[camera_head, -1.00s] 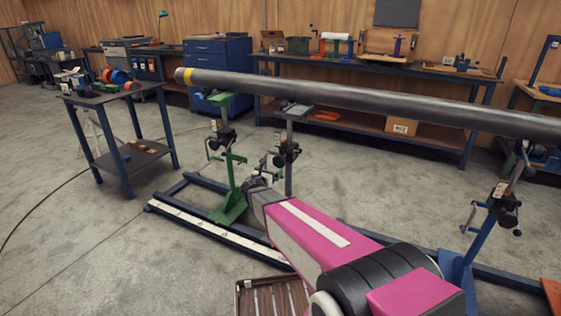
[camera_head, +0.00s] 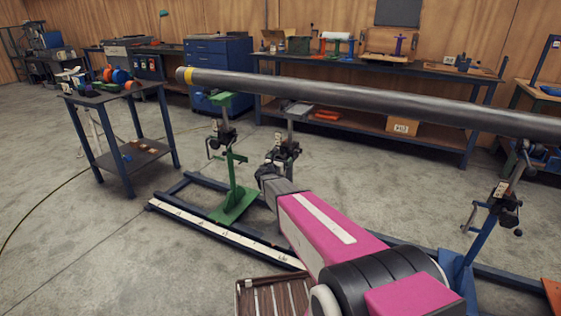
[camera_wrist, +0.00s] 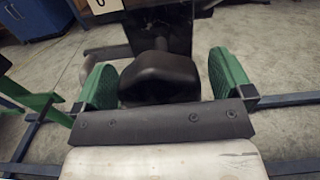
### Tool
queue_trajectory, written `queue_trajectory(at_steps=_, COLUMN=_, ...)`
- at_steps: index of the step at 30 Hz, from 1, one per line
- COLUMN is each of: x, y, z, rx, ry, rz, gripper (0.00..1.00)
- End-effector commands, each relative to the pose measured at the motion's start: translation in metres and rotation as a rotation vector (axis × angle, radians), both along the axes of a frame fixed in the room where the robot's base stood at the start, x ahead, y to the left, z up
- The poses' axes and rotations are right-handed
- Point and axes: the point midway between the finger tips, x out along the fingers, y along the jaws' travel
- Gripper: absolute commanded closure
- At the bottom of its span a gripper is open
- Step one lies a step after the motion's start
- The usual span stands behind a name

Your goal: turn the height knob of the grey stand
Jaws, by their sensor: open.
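The grey stand (camera_head: 290,130) stands under the long pipe (camera_head: 350,95), just right of the green stand (camera_head: 234,185). Its lower part is hidden behind my arm. In the wrist view a black knob (camera_wrist: 160,76) sits between the two green finger pads of my gripper (camera_wrist: 163,82). The pads are apart, with a narrow gap showing on each side of the knob. I cannot tell how deep the knob sits between them. In the head view my gripper's end (camera_head: 266,174) is at the grey stand's clamp; its fingertips are not clear there.
A blue stand (camera_head: 476,243) holds up the pipe at the right. Blue floor rails with a white scale strip (camera_head: 222,234) run below the stands.

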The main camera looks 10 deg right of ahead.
Motion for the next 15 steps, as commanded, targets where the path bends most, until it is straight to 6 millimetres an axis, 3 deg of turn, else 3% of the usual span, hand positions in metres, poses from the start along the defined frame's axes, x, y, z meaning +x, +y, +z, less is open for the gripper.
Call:
queue_trajectory(at_steps=4, x=-0.0002, y=0.0003, z=0.0001, rx=0.000, ry=0.000, rz=0.000, gripper=0.02)
queue_trajectory(at_steps=9, x=-0.0003, y=0.0003, z=0.0001, rx=0.000, ry=0.000, rz=0.000, gripper=0.51)
queue_trajectory(at_steps=15, x=-0.0004, y=0.0003, z=0.0001, rx=0.004, ry=-0.003, rz=0.000, gripper=0.51)
